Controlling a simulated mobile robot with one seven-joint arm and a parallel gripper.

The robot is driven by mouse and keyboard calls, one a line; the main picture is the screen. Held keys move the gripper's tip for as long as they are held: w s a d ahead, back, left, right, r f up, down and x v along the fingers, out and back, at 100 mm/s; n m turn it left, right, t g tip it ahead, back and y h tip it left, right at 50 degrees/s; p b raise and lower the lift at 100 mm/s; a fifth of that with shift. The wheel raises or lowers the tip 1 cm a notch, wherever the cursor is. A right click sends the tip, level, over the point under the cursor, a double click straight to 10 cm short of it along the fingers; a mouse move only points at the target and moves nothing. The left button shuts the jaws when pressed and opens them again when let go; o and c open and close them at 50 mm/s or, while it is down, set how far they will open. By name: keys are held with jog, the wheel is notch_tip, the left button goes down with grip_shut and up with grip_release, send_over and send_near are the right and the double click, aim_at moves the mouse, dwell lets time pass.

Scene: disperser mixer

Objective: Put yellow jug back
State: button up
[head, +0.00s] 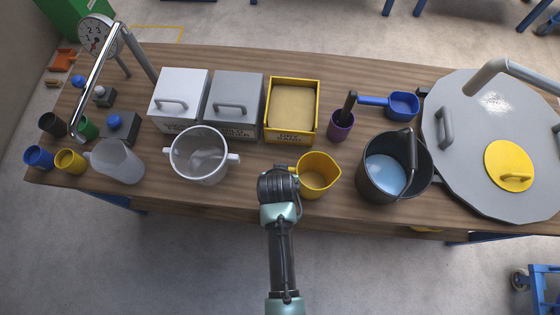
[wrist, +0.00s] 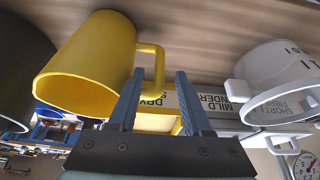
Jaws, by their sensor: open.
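The yellow jug (head: 317,172) stands upright near the table's front edge, right of centre in the head view. In the wrist view, which is upside down, the jug (wrist: 100,60) fills the upper left, its handle (wrist: 158,62) pointing toward my gripper. My gripper (wrist: 159,76) is open, its two blue fingers on either side of the handle; I cannot tell whether they touch it. In the head view my wrist hides the fingertips and part of the handle, just left of the jug.
A white two-handled pot (head: 200,156) stands left of my gripper, and a black bucket (head: 388,170) right of the jug. Behind are a yellow bin (head: 292,138), a grey bin (head: 232,105) and a purple cup (head: 341,125). Some bare wood (head: 255,185) lies between pot and jug.

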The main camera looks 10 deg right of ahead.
jog(key=d+v, duration=0.1)
jog(key=v, duration=0.7)
jog(key=w+r+n+t, duration=0.1)
jog(key=w+r+t, duration=0.3)
jog(key=w+r, duration=0.5)
jog(key=w+r+t, duration=0.3)
jog(key=w+r, duration=0.3)
jog(key=r, duration=0.6)
notch_tip(320, 180, up, 17)
jog(key=w+a+t, duration=0.2)
jog(key=w+t, duration=0.1)
jog(key=t, duration=0.2)
jog(key=s+a+r+t, duration=0.1)
jog(key=s+r+t, duration=0.2)
jog(key=r, duration=0.7)
jog(key=s+a+r+n+t, duration=0.1)
jog(key=s+r+t, duration=0.3)
jog(key=r, duration=0.7)
jog(key=s+a+r+n+t+y, duration=0.1)
jog(key=s+r+t, duration=0.3)
jog(key=s+r, duration=0.3)
notch_tip(320, 180, up, 4)
jog(key=shift+f, duration=0.1)
